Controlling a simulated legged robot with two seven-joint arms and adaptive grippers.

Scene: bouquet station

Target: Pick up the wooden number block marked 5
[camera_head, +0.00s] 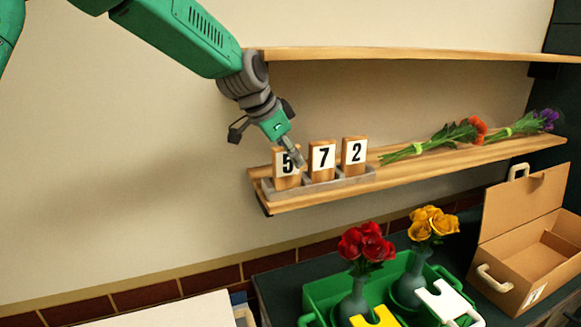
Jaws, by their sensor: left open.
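The wooden number block marked 5 (282,172) stands upright at the left end of a grey holder (327,186) on the lower wooden shelf. My left gripper (293,153) comes down from the upper left, and its tip covers the upper right part of that block's face. The gripper is open; I cannot tell whether it touches the block or is only in front of it. The block marked 7 (322,160) and the block marked 2 (354,156) stand to the right in the same holder. My right gripper is not in view.
An upper shelf (400,54) runs above the blocks. Orange (448,136) and purple (525,124) bouquets lie farther right on the lower shelf. Below are a green crate (318,296) with vases of red and yellow flowers, and an open cardboard box (520,228).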

